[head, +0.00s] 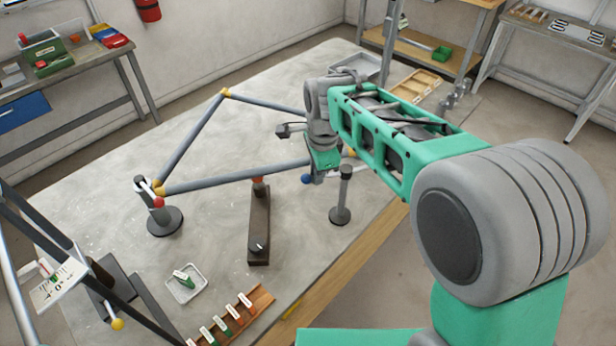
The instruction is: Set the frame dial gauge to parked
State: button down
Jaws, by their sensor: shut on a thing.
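My gripper (318,172) points down at the right end of the lower grey tube of the frame (235,174). It is shut on a small part there with a blue rounded end (306,178), and the fingers hide most of it. I cannot make out a gauge face or its setting there. A dark block (259,225) stands left of my gripper, with a reddish top under the tube and a small light pointer near its front end. I cannot tell if this is the dial gauge.
A post with a red knob (158,202) holds the frame's left corner. A post on a round base (341,200) stands just right of my gripper. A small tray (203,267) and a wooden rack (262,299) lie in front. The table inside the frame is clear.

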jog(key=shift+w, duration=0.1)
dwell(0.3)
jog(key=c, duration=1.5)
grip_release()
jog(key=shift+r, duration=0.1)
notch_tip(320, 180, up, 8)
jog(key=s+b, duration=0.1)
jog(key=shift+s+d+f+b, duration=0.15)
jog(key=shift+d+f+b, duration=0.05)
jog(key=shift+b, duration=0.1)
jog(key=s+d+f+n+t, duration=0.1)
jog(key=s+d+f+n, duration=0.1)
jog(key=s+d+n, duration=0.5)
jog(key=s+d+f+n+t, duration=0.1)
jog(key=s+d+f+n, duration=0.1)
jog(key=s+d+n, duration=0.5)
jog(key=shift+f+n+h, duration=0.3)
jog(key=shift+f, duration=0.05)
